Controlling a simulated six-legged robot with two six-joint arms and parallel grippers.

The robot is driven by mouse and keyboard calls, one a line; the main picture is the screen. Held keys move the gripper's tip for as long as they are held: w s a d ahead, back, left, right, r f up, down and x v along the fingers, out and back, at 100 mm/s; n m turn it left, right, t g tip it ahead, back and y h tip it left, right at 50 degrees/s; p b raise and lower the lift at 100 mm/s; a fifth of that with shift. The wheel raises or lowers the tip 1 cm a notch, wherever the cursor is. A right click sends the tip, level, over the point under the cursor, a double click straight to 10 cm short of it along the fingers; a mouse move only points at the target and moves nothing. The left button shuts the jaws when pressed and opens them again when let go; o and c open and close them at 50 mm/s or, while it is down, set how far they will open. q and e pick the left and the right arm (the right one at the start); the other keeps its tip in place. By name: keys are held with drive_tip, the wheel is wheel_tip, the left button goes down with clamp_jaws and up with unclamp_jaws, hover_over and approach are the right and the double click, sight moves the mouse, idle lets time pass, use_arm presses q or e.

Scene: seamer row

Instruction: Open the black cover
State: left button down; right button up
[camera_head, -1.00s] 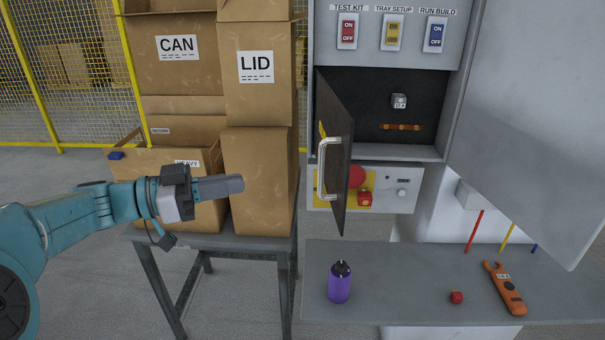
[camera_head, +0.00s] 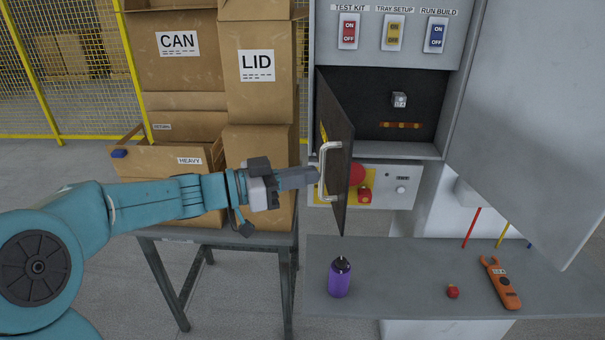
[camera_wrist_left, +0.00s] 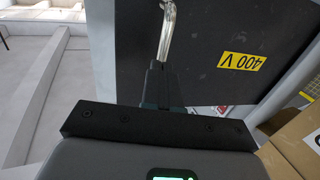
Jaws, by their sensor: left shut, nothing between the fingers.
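The black cover (camera_head: 336,150) stands swung open at the left side of the grey cabinet, hinged there, with its inside compartment exposed. Its silver bar handle (camera_head: 325,172) is on the outer face. My left gripper (camera_head: 312,177) is shut and empty, its fingertips right at the handle's lower part; I cannot tell whether they touch. In the left wrist view the cover (camera_wrist_left: 205,60) shows a yellow 400 V label, and the handle (camera_wrist_left: 168,30) lies straight ahead of the shut fingers (camera_wrist_left: 160,85). My right gripper is not in view.
Cartons (camera_head: 258,180) stand on a grey table (camera_head: 200,240) close behind my left arm. A shelf below the cabinet (camera_head: 400,260) holds a purple bottle (camera_head: 339,278), a small red object (camera_head: 453,291) and an orange tester (camera_head: 501,284). A large grey panel (camera_head: 545,120) hangs at right.

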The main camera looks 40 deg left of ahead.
sight(340, 175)
use_arm(q)
drive_tip(key=shift+w, duration=0.1)
drive_tip(key=w+d, duration=0.1)
drive_tip(key=d+n+t+y+b, duration=0.1)
drive_tip(key=d, duration=0.1)
drive_tip(key=w+d+y, duration=0.1)
drive_tip(key=shift+w+d+n+t+b, duration=0.25)
drive_tip(key=shift+w+n+t+b, duration=0.05)
drive_tip(key=shift+w+n, duration=0.1)
drive_tip(key=shift+a, duration=0.15)
